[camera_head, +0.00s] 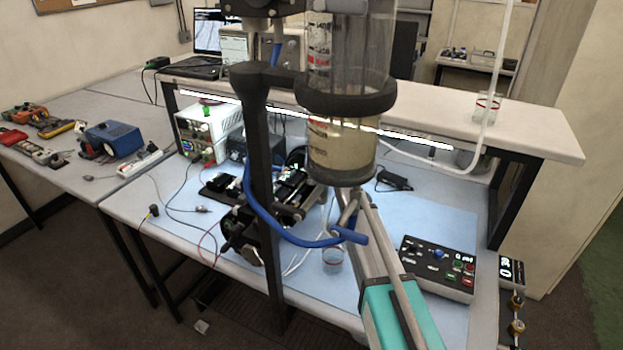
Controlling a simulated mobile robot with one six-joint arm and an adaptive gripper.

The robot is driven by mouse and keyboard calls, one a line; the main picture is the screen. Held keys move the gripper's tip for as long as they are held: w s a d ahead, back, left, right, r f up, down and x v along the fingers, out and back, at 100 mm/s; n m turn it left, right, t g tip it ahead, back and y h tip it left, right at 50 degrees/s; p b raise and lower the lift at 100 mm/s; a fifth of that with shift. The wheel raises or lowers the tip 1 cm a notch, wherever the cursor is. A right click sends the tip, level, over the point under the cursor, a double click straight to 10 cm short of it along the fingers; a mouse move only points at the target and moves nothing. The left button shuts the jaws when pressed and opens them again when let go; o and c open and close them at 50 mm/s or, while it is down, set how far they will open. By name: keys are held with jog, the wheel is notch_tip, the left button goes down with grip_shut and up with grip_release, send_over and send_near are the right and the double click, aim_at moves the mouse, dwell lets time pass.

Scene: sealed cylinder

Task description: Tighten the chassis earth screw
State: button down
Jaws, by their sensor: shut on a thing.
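I cannot make out the chassis earth screw. A clear cylinder (342,150) with pale yellow contents stands upright in a black ring on a black post (262,190). A blue tube (285,234) curves from the post to a thicker blue end beside my fingers. My gripper (347,212) reaches up from the lower right to just below the cylinder's base. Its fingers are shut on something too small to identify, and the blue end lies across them. The post and cylinder partly hide a dark open apparatus (232,215) on the bench.
A black control box (438,267) with coloured buttons stands on the right of the blue mat (455,222). A small clear cup (332,260) sits close to my gripper's left. A raised shelf (530,136) spans the back. Loose cables lie on the left of the bench.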

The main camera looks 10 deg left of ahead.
jog(key=shift+w+m+t, duration=0.15)
jog(key=shift+m+t, duration=0.35)
jog(key=shift+m, duration=0.7)
jog(key=shift+c, duration=1.9)
grip_release()
jog(key=shift+d, duration=0.1)
